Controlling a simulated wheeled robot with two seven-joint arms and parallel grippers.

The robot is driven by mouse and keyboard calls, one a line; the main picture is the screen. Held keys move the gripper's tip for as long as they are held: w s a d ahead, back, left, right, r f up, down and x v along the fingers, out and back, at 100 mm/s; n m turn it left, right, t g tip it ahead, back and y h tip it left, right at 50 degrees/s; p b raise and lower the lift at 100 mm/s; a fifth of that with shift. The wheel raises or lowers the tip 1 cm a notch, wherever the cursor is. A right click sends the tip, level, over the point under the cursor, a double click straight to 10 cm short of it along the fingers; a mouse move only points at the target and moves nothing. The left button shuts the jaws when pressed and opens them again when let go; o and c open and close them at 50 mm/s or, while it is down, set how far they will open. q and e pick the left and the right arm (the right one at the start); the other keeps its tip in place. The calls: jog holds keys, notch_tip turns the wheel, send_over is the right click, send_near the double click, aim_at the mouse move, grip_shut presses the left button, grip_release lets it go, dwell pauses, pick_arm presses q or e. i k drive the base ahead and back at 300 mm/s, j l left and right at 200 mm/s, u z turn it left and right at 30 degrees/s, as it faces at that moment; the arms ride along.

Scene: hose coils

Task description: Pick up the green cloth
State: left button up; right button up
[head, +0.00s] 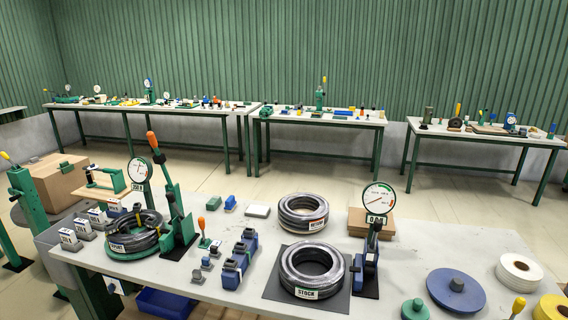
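I cannot make out a green cloth for certain. A low green item (68,99) lies at the left end of the far left bench, too small to tell whether it is cloth. Flat green pieces (187,104) also lie near that bench's right part, equally unclear. On the near table, I see no cloth-like green thing. Neither of my grippers is in view.
The near table (225,290) carries hose coils (312,268), gauges (379,198), a lever press (170,200), blue blocks and a blue disc (456,290). A cardboard box (58,180) stands at left. Open floor separates the near table from the far benches (330,121).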

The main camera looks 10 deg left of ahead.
aim_at(214, 202)
jog(key=i+j+z, duration=0.1)
jog(key=j+z, duration=0.4)
jog(key=j, duration=0.9)
jog(key=k+j+z, duration=0.1)
jog(key=j+z, duration=0.35)
jog(key=j, duration=0.9)
